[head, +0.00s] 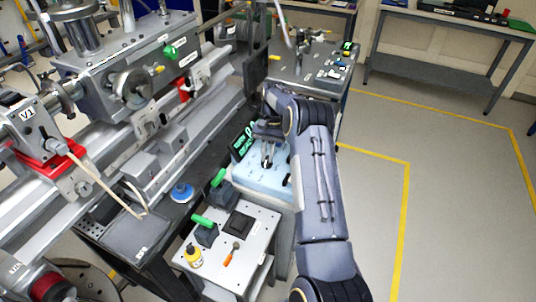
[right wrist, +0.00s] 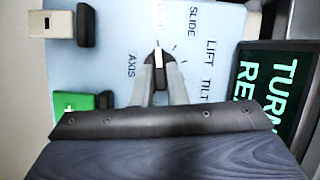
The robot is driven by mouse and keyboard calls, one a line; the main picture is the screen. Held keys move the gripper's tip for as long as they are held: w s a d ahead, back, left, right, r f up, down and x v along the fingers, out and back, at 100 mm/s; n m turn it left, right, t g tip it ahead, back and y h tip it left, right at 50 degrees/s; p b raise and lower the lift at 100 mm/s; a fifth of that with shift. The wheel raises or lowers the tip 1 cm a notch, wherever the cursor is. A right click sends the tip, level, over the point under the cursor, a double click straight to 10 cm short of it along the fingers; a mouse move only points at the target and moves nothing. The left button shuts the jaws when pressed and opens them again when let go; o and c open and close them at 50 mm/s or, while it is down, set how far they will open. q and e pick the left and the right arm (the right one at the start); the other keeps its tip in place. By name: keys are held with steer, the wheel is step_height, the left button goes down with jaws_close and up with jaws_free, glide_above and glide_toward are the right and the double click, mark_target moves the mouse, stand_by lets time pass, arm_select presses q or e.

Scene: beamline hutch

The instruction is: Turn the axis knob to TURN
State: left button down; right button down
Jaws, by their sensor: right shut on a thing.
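The axis knob (right wrist: 158,62) is a small dark knob with a white pointer mark on a pale blue panel (right wrist: 110,60). My right gripper (right wrist: 160,72) is shut on it, one finger on each side. In the right wrist view the white mark points up, toward a washed-out label I cannot read. The labels SLIDE, LIFT and TILT stand to the knob's right, and AXIS to its left. A dark display (right wrist: 268,90) shows green text, "TURN" and a cut-off "RE". In the head view my right gripper (head: 267,158) reaches down onto the panel and mostly hides the knob. My left gripper is out of view.
A green button (right wrist: 80,104) and a white switch block (right wrist: 52,24) sit on the panel. In the head view, a white cart (head: 262,245) with green-handled items stands in front, a large grey machine (head: 140,85) at left. Open floor lies right.

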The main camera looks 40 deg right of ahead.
stand_by(0.4)
steer(key=c, duration=1.4)
jaws_free()
steer(key=shift+c, duration=0.2)
steer(key=v, duration=0.7)
steer(key=shift+r, duration=0.4)
steer(key=shift+w+r, duration=0.1)
steer(key=shift+r, duration=0.05)
